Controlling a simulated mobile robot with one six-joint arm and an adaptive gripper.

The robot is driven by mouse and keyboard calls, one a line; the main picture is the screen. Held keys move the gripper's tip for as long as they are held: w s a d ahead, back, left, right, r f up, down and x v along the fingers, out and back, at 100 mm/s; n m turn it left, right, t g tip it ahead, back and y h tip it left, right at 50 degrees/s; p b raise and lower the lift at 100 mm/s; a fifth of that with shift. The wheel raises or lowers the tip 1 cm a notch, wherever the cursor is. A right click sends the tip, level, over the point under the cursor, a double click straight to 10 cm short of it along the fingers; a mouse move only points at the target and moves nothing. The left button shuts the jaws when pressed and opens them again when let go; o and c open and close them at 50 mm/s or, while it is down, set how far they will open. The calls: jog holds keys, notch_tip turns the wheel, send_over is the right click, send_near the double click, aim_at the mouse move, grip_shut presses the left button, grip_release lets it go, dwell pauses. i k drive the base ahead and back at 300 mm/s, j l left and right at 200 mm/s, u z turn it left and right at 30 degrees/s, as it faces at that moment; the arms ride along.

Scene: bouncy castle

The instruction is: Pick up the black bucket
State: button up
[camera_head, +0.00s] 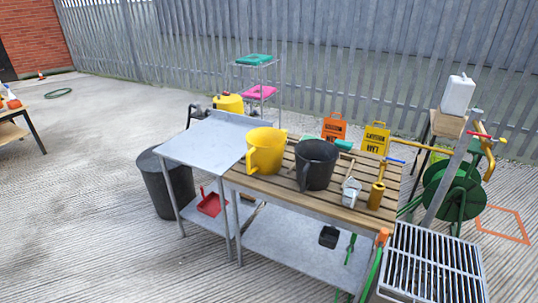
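The black bucket (317,166) stands upright on the slatted wooden top of a bench (265,184), a little right of the middle of the view. It looks open at the top, and its inside is dark. A yellow bucket (265,152) stands close to its left. A small pale scoop-like item (351,190) and a brass-coloured cylinder (376,195) are to its right. My gripper is not seen in this view.
A metal table (208,141) adjoins the bench on the left, with a dark bin (160,188) beside it. A metal grate (433,262) and a green hose reel (452,190) stand at the right. Open concrete lies at the left and front.

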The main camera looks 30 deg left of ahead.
aim_at(313, 169)
jog(key=i+j, duration=0.2)
jog(key=j, duration=0.15)
jog(key=i+j+z, duration=0.15)
jog(key=j, duration=0.2)
jog(key=i+j, duration=0.2)
jog(key=j, duration=0.2)
jog(key=i+j+z, duration=0.15)
jog(key=j, duration=0.25)
jog(key=i+j, duration=0.2)
jog(key=j, duration=0.15)
jog(key=i+j+z, duration=0.15)
jog(key=j, duration=0.25)
jog(key=i+j, duration=0.1)
jog(key=j, duration=0.35)
jog(key=i+j+z, duration=0.15)
jog(key=j, duration=0.25)
